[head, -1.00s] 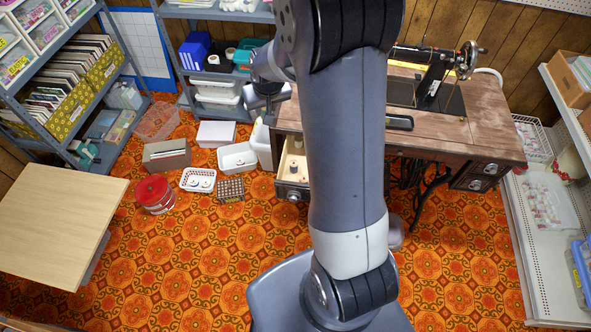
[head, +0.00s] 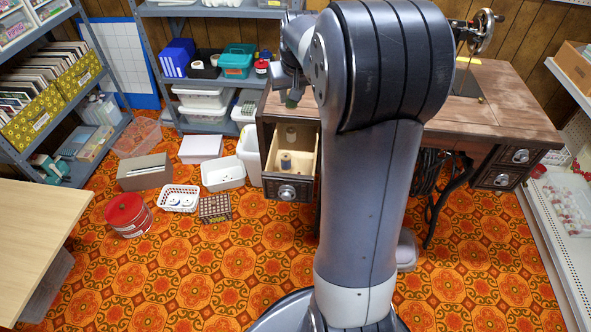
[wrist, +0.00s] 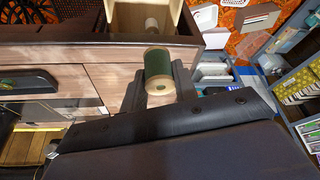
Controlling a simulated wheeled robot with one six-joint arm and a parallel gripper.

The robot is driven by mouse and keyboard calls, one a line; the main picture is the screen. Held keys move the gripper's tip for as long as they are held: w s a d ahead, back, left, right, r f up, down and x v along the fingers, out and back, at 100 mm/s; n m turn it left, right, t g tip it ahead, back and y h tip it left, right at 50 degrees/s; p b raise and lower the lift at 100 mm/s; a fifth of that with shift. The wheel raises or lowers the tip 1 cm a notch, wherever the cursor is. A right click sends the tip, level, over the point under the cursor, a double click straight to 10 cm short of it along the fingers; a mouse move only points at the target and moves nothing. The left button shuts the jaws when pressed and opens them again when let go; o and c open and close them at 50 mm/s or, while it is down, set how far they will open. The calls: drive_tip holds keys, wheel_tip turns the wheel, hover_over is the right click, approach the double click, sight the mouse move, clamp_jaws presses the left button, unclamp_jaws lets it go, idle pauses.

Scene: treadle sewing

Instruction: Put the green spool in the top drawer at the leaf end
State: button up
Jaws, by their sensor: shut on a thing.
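The green spool (wrist: 159,73) is held between the two fingers of my gripper (wrist: 160,88) in the wrist view. The top drawer (head: 305,172) at the left end of the sewing cabinet is pulled out. Two spools stand in it, one toward the front (head: 286,160) and one farther back (head: 291,134). In the wrist view part of the open drawer (wrist: 118,18) shows beyond the green spool.
The wooden cabinet top (head: 512,100) carries the sewing machine (head: 480,35), partly hidden by my arm. Closed drawers (head: 508,156) are at its right end. White bins (head: 222,174), a grey box (head: 144,172) and a red-lidded tub (head: 128,214) stand on the floor left of the drawer.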

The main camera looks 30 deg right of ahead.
drive_tip(key=shift+s+d+f+b, duration=0.15)
drive_tip(key=shift+d+f+b, duration=0.25)
drive_tip(key=shift+f+b, duration=0.1)
drive_tip(key=shift+f, duration=0.2)
drive_tip(key=b, duration=0.5)
approach(294, 153)
drive_tip(key=x, duration=0.5)
drive_tip(key=shift+f, duration=0.15)
drive_tip(key=shift+f+b, duration=0.15)
drive_tip(key=shift+b, duration=0.15)
drive_tip(key=o, duration=0.9)
drive_tip(key=shift+o, duration=0.2)
